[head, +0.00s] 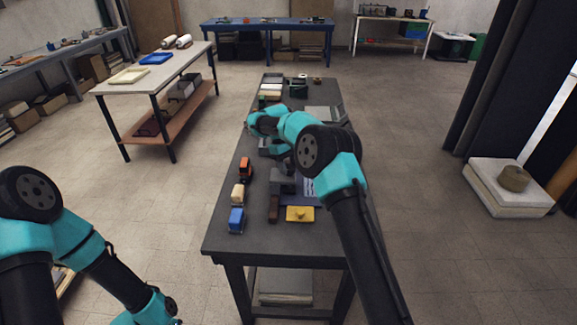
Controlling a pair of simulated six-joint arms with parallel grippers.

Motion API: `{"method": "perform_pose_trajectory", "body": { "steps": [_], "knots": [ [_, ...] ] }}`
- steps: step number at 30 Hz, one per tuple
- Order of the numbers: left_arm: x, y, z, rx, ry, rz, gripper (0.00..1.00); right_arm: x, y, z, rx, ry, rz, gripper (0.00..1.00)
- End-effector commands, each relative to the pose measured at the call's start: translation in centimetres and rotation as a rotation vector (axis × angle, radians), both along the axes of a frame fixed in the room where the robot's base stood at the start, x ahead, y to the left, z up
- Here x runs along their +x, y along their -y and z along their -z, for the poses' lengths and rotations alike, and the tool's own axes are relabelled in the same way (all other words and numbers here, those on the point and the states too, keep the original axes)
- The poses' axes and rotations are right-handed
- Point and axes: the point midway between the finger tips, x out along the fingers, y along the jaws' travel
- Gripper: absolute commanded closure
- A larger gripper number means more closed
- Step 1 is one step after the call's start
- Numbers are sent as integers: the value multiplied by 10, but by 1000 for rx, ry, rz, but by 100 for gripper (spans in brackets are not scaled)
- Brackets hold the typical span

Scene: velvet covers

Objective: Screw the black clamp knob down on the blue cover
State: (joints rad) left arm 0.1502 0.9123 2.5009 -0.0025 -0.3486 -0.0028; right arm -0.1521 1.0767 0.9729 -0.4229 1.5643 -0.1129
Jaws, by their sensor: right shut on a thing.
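My right gripper (283,162) points down over the middle of the dark workbench, at a grey fixture (283,182). It is shut, and my own arm largely covers it. The black clamp knob cannot be made out separately at the fingers. A blue flat piece (311,190), perhaps the blue cover, lies right of the fixture, partly hidden by my right arm. A smaller blue block (236,220) sits at the bench's near left. My left arm hangs low at the left, and its gripper is below the picture edge.
The workbench (262,248) also holds an orange-black block (245,169), a tan block (238,194), a brown block (274,208) and a yellow piece (300,214). Several small items stand at its far end. The near edge strip is clear.

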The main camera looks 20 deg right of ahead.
Motion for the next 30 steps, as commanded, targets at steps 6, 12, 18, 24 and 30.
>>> {"method": "perform_pose_trajectory", "body": {
  "steps": [6,12,18,24,30],
  "knots": [
    [0,0,0,0,0,0,57,1,1,0,1,2,205,73],
    [0,0,0,0,0,0,57,0,2,0,0,1,392,73],
    [0,0,0,0,0,0,57,0,2,-1,1,2,547,73],
    [0,0,0,0,0,0,57,0,2,-1,1,2,650,73],
    [0,0,0,0,0,0,57,0,3,-1,-1,1,695,73]
  ]
}}
